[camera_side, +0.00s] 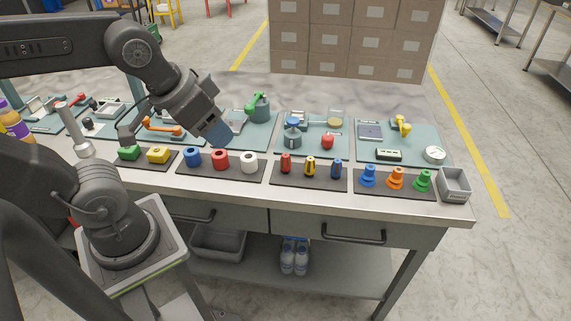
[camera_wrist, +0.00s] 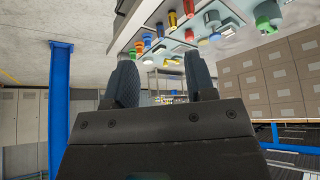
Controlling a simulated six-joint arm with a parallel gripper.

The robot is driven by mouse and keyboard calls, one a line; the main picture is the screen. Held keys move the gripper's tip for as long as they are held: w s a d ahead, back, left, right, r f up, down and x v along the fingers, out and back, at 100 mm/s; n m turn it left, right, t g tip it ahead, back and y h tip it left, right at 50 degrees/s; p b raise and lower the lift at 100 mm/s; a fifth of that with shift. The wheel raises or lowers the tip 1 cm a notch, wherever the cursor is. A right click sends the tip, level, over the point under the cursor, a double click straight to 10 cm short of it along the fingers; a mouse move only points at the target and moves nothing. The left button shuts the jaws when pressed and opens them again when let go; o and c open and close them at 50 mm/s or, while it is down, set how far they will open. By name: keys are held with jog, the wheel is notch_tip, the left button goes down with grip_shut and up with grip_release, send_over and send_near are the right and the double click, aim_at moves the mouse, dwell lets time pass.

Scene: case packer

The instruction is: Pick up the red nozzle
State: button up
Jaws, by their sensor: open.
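The red nozzle (camera_side: 286,163) stands upright on a dark strip at the front of the bench in the side view. A yellow nozzle (camera_side: 310,167) and a blue nozzle (camera_side: 336,168) stand in the same row to its right. My gripper (camera_side: 217,134) is raised above the bench, left of the red nozzle and apart from it. In the wrist view my gripper (camera_wrist: 163,78) has its two fingers spread with nothing between them. I cannot tell for sure which small red part in the wrist view is the nozzle.
Blue, red (camera_side: 220,160) and white ring-shaped parts stand to the left. Blue, orange and green stepped parts (camera_side: 396,179) and a grey bin (camera_side: 454,186) are to the right. Teal mats with a green-handled device (camera_side: 259,106) and a red knob (camera_side: 327,141) lie behind.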

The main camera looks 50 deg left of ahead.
jog(key=shift+o, duration=0.6)
jog(key=n+g, duration=0.6)
jog(key=n, duration=1.2)
send_over(286, 155)
notch_tip(286, 155, down, 9)
jog(key=f, duration=0.8)
jog(key=shift+w+a+f, duration=0.2)
jog(key=shift+w+f, duration=0.05)
jog(key=shift+f, duration=0.1)
jog(key=shift+s+d+f, duration=0.1)
jog(key=shift+s+f, duration=0.05)
jog(key=shift+f, duration=1.2)
jog(key=shift+s+d+f, duration=0.1)
jog(key=shift+s+f, duration=0.05)
jog(key=shift+f, duration=1.2)
